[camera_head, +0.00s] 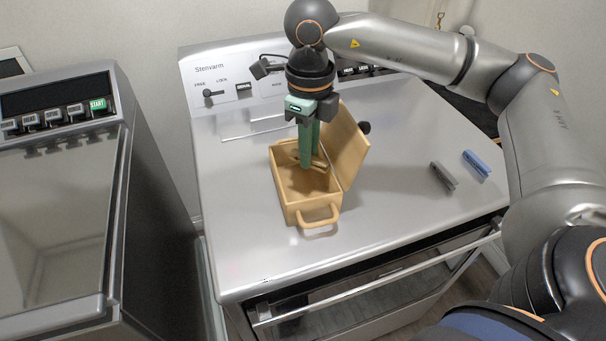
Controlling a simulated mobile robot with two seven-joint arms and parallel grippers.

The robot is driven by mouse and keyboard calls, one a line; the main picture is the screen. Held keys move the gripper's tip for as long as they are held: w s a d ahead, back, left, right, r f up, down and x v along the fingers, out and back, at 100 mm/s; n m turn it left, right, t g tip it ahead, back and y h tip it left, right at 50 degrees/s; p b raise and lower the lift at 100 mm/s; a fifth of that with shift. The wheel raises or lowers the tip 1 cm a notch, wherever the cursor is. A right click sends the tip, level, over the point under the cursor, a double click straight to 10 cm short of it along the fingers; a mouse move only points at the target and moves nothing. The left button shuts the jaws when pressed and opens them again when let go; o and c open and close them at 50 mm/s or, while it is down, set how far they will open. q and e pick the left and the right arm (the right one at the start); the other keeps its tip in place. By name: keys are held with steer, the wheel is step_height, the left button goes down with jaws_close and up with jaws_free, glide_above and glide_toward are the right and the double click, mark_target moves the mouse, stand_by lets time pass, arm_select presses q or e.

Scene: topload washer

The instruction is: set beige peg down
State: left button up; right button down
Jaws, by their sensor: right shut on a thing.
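An open wooden box (290,201) stands on the metal top of the machine, its lid (346,146) tipped up on the right side and a loop handle (318,217) at the front. My right gripper (308,162) points down into the box with its green fingers. The beige peg (318,162) is at the fingertips, inside the box opening, and the gripper is shut on it. The fingers hide part of the peg, and I cannot tell whether it touches the box floor. My left gripper is not in view.
A dark grey peg (443,175) and a blue peg (476,164) lie on the machine top (400,205) at the right. The control panel (232,78) rises behind the box. Another appliance (60,190) stands at the left across a gap. The front left top is clear.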

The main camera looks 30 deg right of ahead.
mark_target(308, 187)
steer(key=shift+f, duration=3.05)
steer(key=shift+f, duration=0.15)
steer(key=c, duration=0.9)
jaws_free()
step_height(308, 187, up, 12)
steer(key=shift+r, duration=0.2)
